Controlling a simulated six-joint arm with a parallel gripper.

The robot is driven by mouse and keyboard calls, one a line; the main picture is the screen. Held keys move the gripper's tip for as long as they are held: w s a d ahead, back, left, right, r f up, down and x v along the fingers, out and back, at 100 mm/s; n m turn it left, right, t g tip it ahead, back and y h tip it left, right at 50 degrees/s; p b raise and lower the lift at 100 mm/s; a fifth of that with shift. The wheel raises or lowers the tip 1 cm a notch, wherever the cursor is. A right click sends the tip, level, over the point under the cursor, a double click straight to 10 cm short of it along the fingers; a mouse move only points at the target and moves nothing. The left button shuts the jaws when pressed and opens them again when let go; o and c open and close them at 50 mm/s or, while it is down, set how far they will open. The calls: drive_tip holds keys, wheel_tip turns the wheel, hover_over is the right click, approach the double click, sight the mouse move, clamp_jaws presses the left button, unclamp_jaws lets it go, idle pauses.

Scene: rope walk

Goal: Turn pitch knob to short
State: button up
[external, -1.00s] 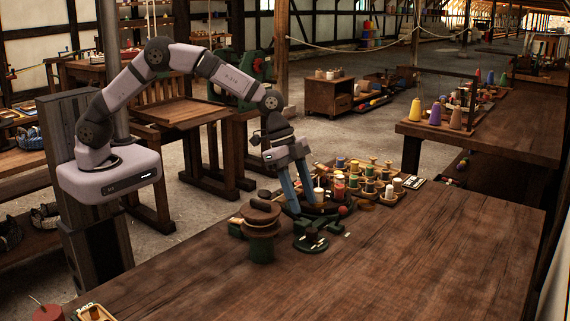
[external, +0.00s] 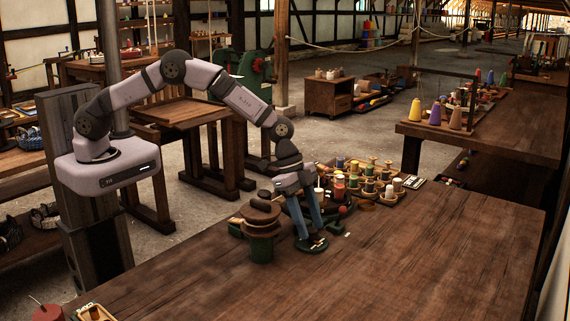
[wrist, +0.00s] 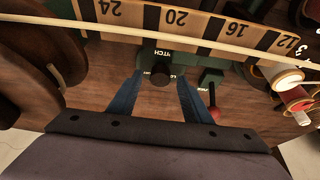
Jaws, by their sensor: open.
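The pitch knob (wrist: 161,76) is a small dark knob on a green base marked PITCH. Parts of a label show on its left and the letters LO on its right, partly hidden by my fingers. Which way the knob points I cannot tell.
A scale strip (wrist: 210,28) with numbers lies behind the knob. A red-tipped lever (wrist: 214,113) stands close to the right finger. A dark green and brown round stand (external: 262,240) is at the left. Spools (external: 370,180) stand behind; the table's right side (external: 440,250) is clear.

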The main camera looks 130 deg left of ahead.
drive_tip(key=shift+w+f, duration=0.15)
drive_tip(key=shift+f, duration=0.1)
drive_tip(key=shift+c, duration=0.7)
drive_tip(key=c, duration=0.9)
